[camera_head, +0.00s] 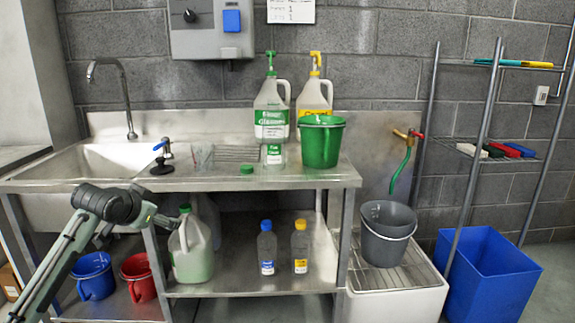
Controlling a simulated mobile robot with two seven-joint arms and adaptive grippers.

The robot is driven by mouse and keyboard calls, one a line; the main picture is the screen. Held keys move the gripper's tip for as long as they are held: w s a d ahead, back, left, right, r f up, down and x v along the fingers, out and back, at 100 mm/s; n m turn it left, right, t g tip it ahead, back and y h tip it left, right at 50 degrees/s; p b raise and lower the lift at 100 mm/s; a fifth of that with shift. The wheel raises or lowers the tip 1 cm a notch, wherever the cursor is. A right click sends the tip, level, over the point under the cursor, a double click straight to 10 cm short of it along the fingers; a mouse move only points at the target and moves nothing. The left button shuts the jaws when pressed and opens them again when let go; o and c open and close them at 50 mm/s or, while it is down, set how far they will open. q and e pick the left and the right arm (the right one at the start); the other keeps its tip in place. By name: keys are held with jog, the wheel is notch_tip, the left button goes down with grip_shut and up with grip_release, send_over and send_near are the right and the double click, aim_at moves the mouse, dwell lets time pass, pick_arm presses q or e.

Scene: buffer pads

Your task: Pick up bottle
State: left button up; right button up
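A clear bottle with a blue cap (267,252) and a clear bottle with a yellow cap (300,250) stand upright on the lower shelf. A small bottle with a green label (273,153) stands on the counter; a green cap (246,170) lies to its left. A large jug with a green cap (191,250) stands at the left of the lower shelf. My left gripper (168,221) is at the jug's upper left, close to its handle. Whether it touches the jug, and its finger opening, are unclear. My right gripper is out of view.
Two pump jugs (270,108) and a green bucket (322,143) stand on the counter (225,181). Blue (93,275) and red (138,277) buckets sit low left. A grey bucket (387,233) and a blue bin (490,275) are right. The shelf front is clear.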

pick_arm(q)
notch_tip(320, 180, up, 9)
jog(key=t, duration=0.1)
jog(key=shift+w+r+m, duration=0.15)
jog(key=shift+w+m, duration=0.1)
jog(key=shift+m, duration=0.05)
